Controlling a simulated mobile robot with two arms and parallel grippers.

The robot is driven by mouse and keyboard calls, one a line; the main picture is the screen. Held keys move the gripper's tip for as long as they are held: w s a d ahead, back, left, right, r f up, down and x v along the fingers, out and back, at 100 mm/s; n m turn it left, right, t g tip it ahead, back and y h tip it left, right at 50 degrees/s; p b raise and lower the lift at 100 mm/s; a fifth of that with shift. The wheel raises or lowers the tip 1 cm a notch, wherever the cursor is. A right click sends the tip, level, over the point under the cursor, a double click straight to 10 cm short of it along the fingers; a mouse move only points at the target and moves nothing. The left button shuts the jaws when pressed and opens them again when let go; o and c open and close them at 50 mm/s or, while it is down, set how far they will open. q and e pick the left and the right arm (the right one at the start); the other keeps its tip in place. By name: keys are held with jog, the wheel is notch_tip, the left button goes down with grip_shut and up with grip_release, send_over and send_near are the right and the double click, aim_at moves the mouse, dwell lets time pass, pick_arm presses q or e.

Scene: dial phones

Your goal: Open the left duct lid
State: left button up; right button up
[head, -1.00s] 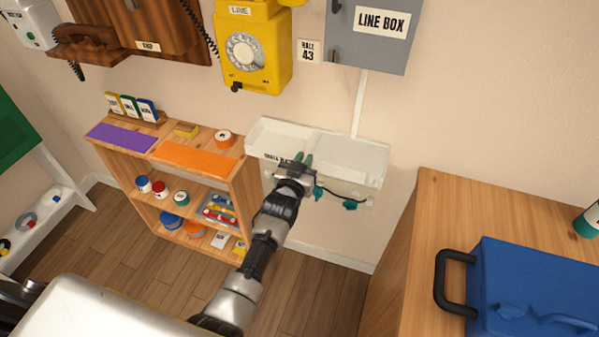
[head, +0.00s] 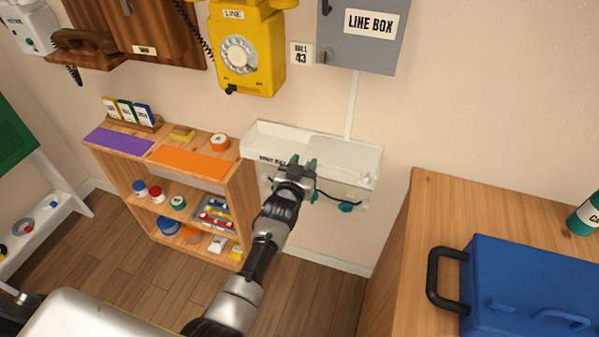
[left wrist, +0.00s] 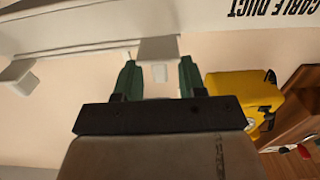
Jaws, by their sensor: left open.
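The white cable duct (head: 377,165) is fixed low on the wall in the head view. Its left section (head: 283,138) looks like a recessed trough; its right section has a flat pale cover (head: 342,152). My left gripper (head: 303,162) is at the duct's front, near the middle. In the left wrist view the duct (left wrist: 80,30) runs along the top, its label upside down. A small white tab (left wrist: 158,49) lies just beyond and between the open green fingers (left wrist: 158,78). I cannot tell whether they touch it. My right gripper is out of view.
A wooden shelf (head: 243,190) stands left of my arm. A yellow phone (head: 245,50) and a grey line box (head: 362,35) hang above. A blue case (head: 530,285) sits on the wooden counter (head: 430,215) at right.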

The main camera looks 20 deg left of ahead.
pick_arm(q)
jog(key=s, duration=1)
jog(key=shift+s+a, duration=0.2)
jog(key=shift+s, duration=0.1)
